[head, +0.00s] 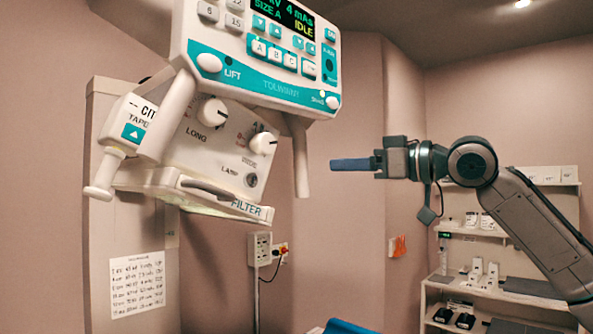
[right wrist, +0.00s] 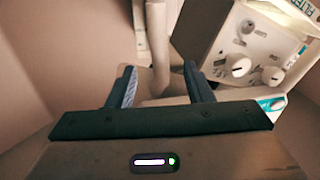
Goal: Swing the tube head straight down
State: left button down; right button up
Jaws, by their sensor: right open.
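The tube head (head: 215,140) is a white unit at the upper left of the head view, with a teal-trimmed control panel (head: 262,60) whose screen reads IDLE. Its collimator, with dials and a filter slot, sits tilted below the panel. Two pale handles hang from it, a left one and a right handle (head: 302,160). My right gripper (head: 333,164) is open and empty, just right of the right handle and apart from it. In the right wrist view the handle (right wrist: 158,50) appears between the open fingers (right wrist: 160,84). My left gripper is not in view.
A pale column (head: 130,235) with a paper chart stands behind the tube head. A wall socket (head: 262,249) with a cord is below. Shelves (head: 480,232) with small items stand at right. A blue edge (head: 345,327) shows at the bottom.

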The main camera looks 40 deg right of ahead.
aim_at(307, 164)
jog(key=p+x, duration=0.9)
jog(key=shift+w+r, duration=0.15)
jog(key=shift+w, duration=0.1)
jog(key=shift+w+a+p, duration=0.15)
jog(key=shift+w+p, duration=0.5)
jog(key=shift+f, duration=0.25)
grip_shut()
